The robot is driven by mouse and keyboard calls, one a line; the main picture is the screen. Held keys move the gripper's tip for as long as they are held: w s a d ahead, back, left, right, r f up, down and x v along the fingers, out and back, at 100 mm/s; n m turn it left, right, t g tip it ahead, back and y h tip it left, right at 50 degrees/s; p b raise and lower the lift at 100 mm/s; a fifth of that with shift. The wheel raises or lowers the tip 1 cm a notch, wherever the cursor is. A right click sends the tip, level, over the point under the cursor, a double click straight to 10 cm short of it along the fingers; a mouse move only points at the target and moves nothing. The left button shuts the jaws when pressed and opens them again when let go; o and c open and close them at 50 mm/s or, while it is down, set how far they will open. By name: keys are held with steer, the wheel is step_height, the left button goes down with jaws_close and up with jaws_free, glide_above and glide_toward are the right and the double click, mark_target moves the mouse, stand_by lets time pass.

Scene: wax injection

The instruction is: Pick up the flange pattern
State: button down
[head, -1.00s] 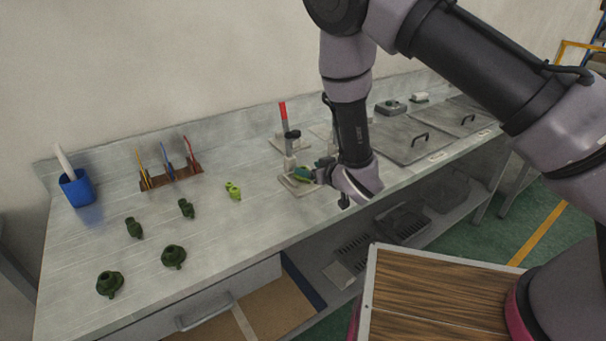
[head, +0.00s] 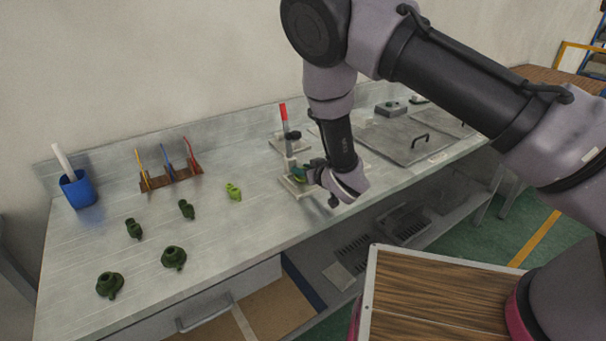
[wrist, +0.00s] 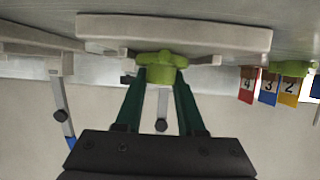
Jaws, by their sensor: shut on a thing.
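The flange pattern (wrist: 162,66), a bright green lobed piece, is between the green fingertips of my gripper (wrist: 160,82) in the wrist view. My gripper is shut on it. In the head view my gripper (head: 306,173) is low over the bench at the front clamp stand, which has a red-tipped lever (head: 284,112) and a pale base plate (head: 296,188). The pale plate also shows right by the pattern in the wrist view (wrist: 175,33). I cannot tell whether the pattern touches it. In the head view the held pattern is mostly hidden by my gripper.
Another bright green piece (head: 233,191) lies left of my gripper. Several dark green pieces (head: 173,257) stand on the left bench. A blue cup (head: 77,189) and a brown tool rack (head: 171,179) are at the back. Grey lidded panels (head: 396,140) lie to the right.

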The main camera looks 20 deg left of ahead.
step_height(320, 180, up, 9)
steer(key=shift+r, duration=0.2)
steer(key=shift+r+g, duration=0.1)
steer(key=shift+g, duration=0.2)
steer(key=shift+s+a+n+g+h, duration=0.1)
steer(key=shift+a+n+g+h, duration=0.05)
steer(key=shift+n+g+h, duration=0.15)
steer(key=shift+s+f, duration=0.1)
steer(key=shift+f, duration=0.15)
step_height(320, 180, down, 4)
steer(key=shift+a+f, duration=0.15)
steer(key=shift+f, duration=2.5)
